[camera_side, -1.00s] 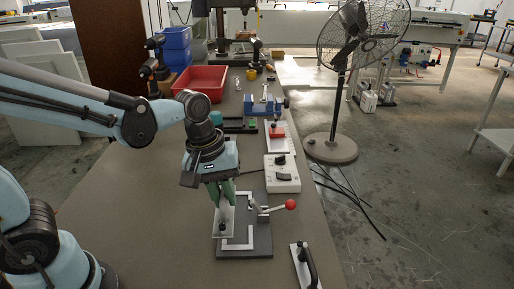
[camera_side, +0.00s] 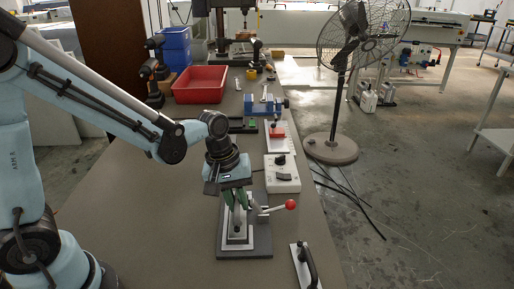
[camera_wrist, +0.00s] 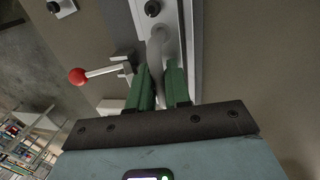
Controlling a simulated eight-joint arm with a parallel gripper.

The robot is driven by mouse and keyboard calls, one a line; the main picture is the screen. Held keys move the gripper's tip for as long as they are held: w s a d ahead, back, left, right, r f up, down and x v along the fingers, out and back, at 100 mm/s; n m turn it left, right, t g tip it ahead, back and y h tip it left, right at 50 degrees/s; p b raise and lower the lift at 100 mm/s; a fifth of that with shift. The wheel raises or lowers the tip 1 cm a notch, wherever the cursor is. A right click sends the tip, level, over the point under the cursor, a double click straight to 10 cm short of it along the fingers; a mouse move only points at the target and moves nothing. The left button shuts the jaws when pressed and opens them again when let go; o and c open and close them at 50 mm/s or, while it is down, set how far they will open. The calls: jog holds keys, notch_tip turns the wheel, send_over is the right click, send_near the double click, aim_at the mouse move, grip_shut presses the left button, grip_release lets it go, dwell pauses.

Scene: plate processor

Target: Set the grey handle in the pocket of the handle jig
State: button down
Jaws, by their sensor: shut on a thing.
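My gripper (camera_side: 237,205) has green fingers and is shut on the grey handle (camera_wrist: 157,50), which is a curved bar. Its light plate with a dark knob (camera_wrist: 152,8) lies below the fingers. In the side view the plate (camera_side: 238,238) is within the pale corner fence of the handle jig (camera_side: 262,245), a dark base. I cannot tell whether the plate touches the pocket floor, as the fingers and handle hide part of it. The jig's clamp lever with a red ball (camera_side: 291,204) points right, away from the handle; the ball also shows in the wrist view (camera_wrist: 77,75).
A white plate with a black handle (camera_side: 306,268) lies at the front right. A white control box (camera_side: 282,174) stands just behind the jig. A blue vise (camera_side: 263,105) and a red bin (camera_side: 200,85) are farther back. The bench left of the jig is clear.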

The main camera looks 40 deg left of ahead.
jog(key=shift+f, duration=0.7)
dwell(0.7)
jog(key=c, duration=1)
grip_release()
jog(key=shift+c, duration=0.2)
jog(key=shift+o, duration=0.3)
jog(key=shift+w+d, duration=0.1)
jog(key=shift+c, duration=1.2)
jog(key=shift+r, duration=0.1)
